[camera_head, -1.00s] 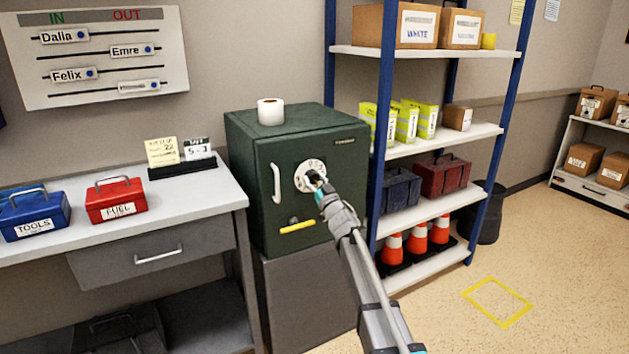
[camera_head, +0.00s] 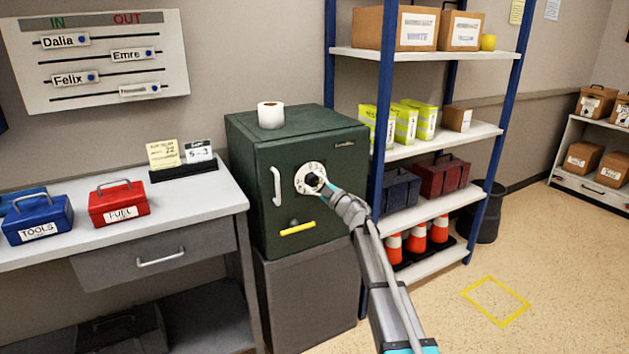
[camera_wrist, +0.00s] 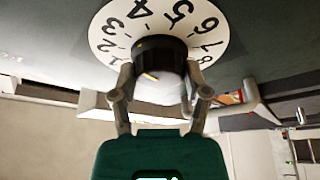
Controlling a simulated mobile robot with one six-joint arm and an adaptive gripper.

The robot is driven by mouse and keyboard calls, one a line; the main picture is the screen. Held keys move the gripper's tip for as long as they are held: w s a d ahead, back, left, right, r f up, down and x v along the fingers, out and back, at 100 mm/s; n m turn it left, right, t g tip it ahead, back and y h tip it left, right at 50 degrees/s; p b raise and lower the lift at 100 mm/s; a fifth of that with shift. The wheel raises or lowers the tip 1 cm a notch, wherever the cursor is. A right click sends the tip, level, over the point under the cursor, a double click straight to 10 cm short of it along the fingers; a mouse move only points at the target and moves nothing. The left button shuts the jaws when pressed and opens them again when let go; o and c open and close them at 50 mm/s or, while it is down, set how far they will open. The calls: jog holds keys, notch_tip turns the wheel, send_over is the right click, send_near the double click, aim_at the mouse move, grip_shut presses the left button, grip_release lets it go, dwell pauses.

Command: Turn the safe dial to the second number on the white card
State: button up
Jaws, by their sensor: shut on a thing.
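The dark green safe (camera_head: 345,155) stands on a grey cabinet. Its round white dial (camera_head: 304,170) is on the front, with a black knob in its middle. In the wrist view the dial (camera_wrist: 108,17) shows black numbers, with 4 and 5 near the middle of the visible part; its far edge is cut off. The black knob (camera_wrist: 160,52) carries a small orange mark. My gripper (camera_head: 322,186) is shut on the knob, one finger on each side in the wrist view (camera_wrist: 160,76). The white card (camera_head: 199,152) on the desk seems to read 5 and 3, small and blurred.
A pale handle (camera_head: 276,185) and a yellow bar (camera_head: 297,229) are on the safe door. A white roll (camera_head: 271,115) stands on top. The blue-posted shelf (camera_head: 435,207) is close on the right. A yellowish card (camera_head: 163,154) stands beside the white one.

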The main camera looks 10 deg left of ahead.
jog(key=shift+w+n+g, duration=0.1)
jog(key=shift+n+g, duration=0.3)
jog(key=shift+n, duration=0.4)
jog(key=o, duration=1.1)
jog(key=shift+o, duration=0.2)
